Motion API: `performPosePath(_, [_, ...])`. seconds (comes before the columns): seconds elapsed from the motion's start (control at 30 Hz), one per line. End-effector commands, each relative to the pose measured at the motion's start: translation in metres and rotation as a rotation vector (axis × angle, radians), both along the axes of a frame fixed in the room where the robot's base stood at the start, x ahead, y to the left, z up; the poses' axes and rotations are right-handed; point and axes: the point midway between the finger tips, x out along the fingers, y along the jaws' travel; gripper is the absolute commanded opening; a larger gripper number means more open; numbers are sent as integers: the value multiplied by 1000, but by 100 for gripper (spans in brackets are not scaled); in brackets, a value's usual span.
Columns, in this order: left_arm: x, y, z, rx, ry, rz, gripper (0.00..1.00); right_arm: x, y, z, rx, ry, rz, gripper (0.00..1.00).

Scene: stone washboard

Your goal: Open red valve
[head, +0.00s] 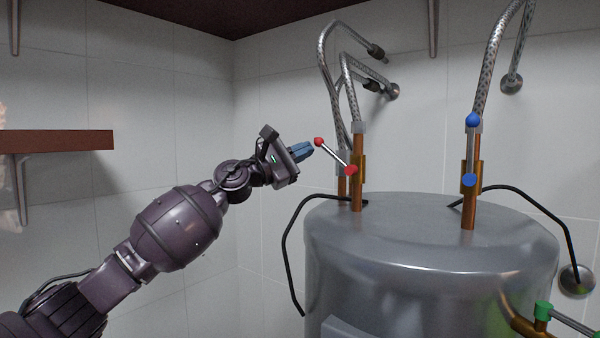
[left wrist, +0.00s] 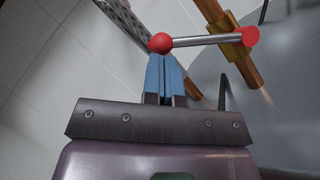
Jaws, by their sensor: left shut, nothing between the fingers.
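The red valve (head: 335,156) is a silver lever with a red ball at its free end and a red hub at the copper pipe (head: 357,190). In the head view the lever slants up and left from the hub. My left gripper (head: 308,148) is shut and empty, with its blue fingertips just left of the red ball. In the left wrist view the red valve (left wrist: 205,41) crosses ahead of the shut blue fingers (left wrist: 164,75), its ball right at their tips. I cannot tell whether they touch. My right gripper is not in view.
A grey tank (head: 430,260) stands below the pipes. A blue-ended valve (head: 471,150) stands on the right pipe, and a green one (head: 565,318) is at lower right. Braided hoses (head: 328,75) and a black cable (head: 286,245) hang near the red valve. A brown shelf (head: 60,140) is at left.

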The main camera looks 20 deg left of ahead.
Motion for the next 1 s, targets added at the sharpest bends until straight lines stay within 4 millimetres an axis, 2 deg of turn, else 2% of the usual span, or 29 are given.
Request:
performPosePath(0.3, [-4,-14,28,283,-103,3,0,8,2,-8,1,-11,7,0])
performPosePath(0.6, [-12,-34,50,544,-199,3,0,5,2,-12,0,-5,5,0])
performPosePath(1.0, [-21,-57,64,792,-289,1,0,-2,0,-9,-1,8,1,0])
